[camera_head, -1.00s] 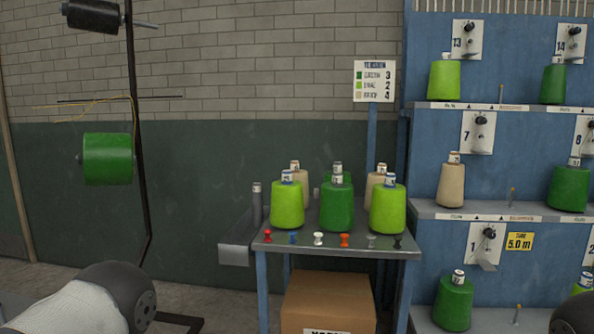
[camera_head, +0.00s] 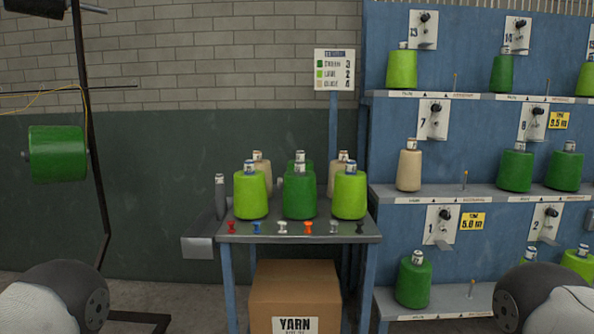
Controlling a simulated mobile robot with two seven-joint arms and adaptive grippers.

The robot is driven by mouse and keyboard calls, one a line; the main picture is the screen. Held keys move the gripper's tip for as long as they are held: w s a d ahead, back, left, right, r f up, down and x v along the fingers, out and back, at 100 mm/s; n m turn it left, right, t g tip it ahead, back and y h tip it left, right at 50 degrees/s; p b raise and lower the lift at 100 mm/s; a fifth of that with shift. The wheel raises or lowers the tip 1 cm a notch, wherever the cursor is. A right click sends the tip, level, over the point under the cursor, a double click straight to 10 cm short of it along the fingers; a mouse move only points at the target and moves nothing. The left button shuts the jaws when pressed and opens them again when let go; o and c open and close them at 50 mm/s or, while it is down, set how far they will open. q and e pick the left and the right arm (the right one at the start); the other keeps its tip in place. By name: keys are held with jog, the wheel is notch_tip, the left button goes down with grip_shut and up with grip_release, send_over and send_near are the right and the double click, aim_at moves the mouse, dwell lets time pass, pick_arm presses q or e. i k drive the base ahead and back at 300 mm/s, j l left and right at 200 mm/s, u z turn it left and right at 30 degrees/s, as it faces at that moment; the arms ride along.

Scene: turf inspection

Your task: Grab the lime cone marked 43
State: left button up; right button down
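Two lime cones stand upright at the front of a small metal table (camera_head: 300,239): a left one (camera_head: 251,195) and a right one (camera_head: 350,195), with a dark green cone (camera_head: 299,195) between them. Each has a labelled tube top, but the numbers are too small to read. Other lime cones are on the blue rack: one on the top shelf (camera_head: 401,70), one at the top right edge (camera_head: 586,78) and one low at the right edge (camera_head: 577,262). I cannot tell which is marked 43. Parts of my arms show at both lower corners; neither gripper is in view.
Beige cones (camera_head: 261,168) and another green cone stand behind the front row. Several coloured pins (camera_head: 282,228) line the table's front edge. A cardboard yarn box (camera_head: 294,291) sits beneath. A dark pole with a green spool (camera_head: 58,153) stands at left. A sign (camera_head: 334,70) rises behind the table.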

aim_at(350, 192)
jog(key=i+l, duration=0.2)
jog(key=l, duration=0.15)
jog(key=i+l, duration=0.45)
jog(key=l, duration=0.25)
